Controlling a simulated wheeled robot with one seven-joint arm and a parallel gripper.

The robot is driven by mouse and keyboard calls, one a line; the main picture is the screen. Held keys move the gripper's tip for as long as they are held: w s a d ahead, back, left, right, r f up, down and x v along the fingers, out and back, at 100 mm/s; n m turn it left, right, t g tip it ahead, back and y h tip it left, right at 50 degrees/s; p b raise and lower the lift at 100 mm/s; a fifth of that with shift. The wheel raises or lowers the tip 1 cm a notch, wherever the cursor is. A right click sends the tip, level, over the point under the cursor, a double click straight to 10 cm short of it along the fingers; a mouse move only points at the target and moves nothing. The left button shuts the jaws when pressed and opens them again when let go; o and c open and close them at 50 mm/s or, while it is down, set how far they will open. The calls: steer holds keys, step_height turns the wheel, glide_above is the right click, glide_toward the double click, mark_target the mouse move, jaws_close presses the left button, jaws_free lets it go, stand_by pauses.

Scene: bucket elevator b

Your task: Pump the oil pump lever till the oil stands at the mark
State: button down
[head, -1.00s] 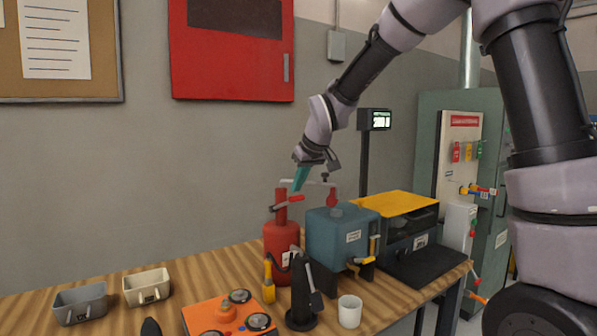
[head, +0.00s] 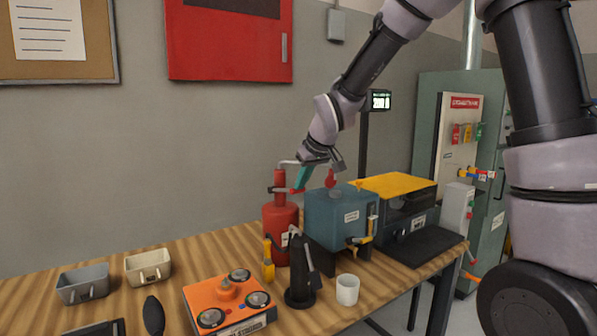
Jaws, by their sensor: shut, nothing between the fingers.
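The red oil pump (head: 279,234) stands upright on the wooden bench beside a blue-grey tank (head: 338,218). A thin lever (head: 279,189) crosses the pump's neck, roughly level, with its red end to the right. My gripper (head: 301,179), with teal fingers, is shut and empty, pointing down at that red end. The fingertips appear to touch its top, but exact contact is unclear. A pipe from the pump's top runs behind my gripper towards the tank. A narrow upright gauge (head: 372,223) is on the tank's right front edge; its oil level and mark are too small to read.
A black stand (head: 300,282), yellow-handled tool (head: 268,258) and white mug (head: 347,289) stand in front. An orange device (head: 228,302) and two bins (head: 148,267) are left. A yellow-topped machine (head: 398,187) stands right of the tank.

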step_height(320, 180, down, 9)
steer(key=s+t, duration=0.1)
steer(key=shift+d+f+y, duration=0.15)
steer(key=shift+d+y, duration=0.2)
steer(key=shift+y, duration=0.05)
stand_by(1.6)
steer(key=s+d+r, duration=0.1)
steer(key=s+r, duration=0.1)
steer(key=r, duration=0.4)
steer(key=s+d+r, duration=0.1)
steer(key=s+r, duration=0.1)
steer(key=r, duration=0.4)
steer(key=shift+d, duration=0.35)
steer(key=shift+r, duration=0.1)
stand_by(0.4)
